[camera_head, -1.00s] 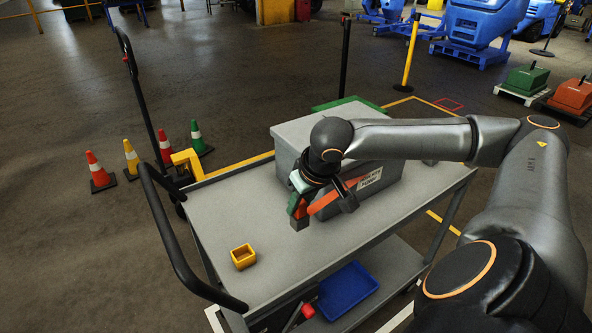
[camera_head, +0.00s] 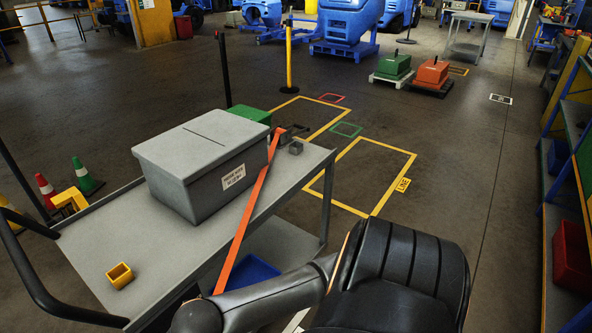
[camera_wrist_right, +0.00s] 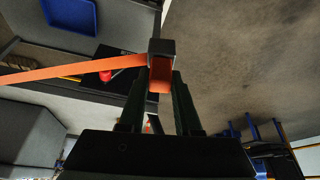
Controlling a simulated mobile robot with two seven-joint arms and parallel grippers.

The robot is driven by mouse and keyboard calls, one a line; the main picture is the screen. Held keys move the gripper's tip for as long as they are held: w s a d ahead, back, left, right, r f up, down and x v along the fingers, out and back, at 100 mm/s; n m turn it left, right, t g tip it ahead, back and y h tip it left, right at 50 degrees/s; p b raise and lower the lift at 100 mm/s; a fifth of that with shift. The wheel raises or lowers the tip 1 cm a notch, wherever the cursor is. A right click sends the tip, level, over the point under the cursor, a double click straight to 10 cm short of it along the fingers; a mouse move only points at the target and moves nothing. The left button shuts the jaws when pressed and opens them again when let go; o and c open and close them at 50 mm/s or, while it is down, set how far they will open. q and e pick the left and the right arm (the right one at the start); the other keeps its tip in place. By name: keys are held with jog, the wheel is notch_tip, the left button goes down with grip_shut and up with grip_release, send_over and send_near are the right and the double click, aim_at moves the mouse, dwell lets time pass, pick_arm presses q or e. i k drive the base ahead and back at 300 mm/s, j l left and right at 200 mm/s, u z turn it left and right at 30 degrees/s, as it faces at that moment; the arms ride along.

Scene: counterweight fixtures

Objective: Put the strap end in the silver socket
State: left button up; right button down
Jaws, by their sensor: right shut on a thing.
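The orange strap (camera_head: 250,213) runs taut from a dark fitting (camera_head: 283,133) at the cart's far right, past the grey box, down to my right arm. In the right wrist view the strap (camera_wrist_right: 75,71) comes in from the left to its end, a grey square block (camera_wrist_right: 162,47) with an orange tab. My right gripper (camera_wrist_right: 161,90) is shut on that end. The head view does not show this gripper. A small grey block (camera_head: 296,148), seemingly the silver socket, sits on the cart's right edge beside the fitting. My left gripper is in neither view.
The grey lidded box (camera_head: 205,160) stands on the cart (camera_head: 85,250). A small yellow open-topped block (camera_head: 119,275) is at the cart's near left. A blue tray (camera_head: 252,272) lies on the lower shelf. Floor right of the cart is clear, with yellow outlines (camera_head: 368,177).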

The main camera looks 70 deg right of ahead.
aim_at(296, 150)
jog(key=k+l, duration=0.1)
jog(key=l, duration=0.5)
jog(key=k+l, duration=0.1)
jog(key=l, duration=0.5)
jog(key=k+l, duration=0.1)
jog(key=l, duration=0.55)
jog(key=k+l, duration=0.1)
jog(key=l, duration=0.5)
jog(key=k+l, duration=0.1)
jog(key=l, duration=0.5)
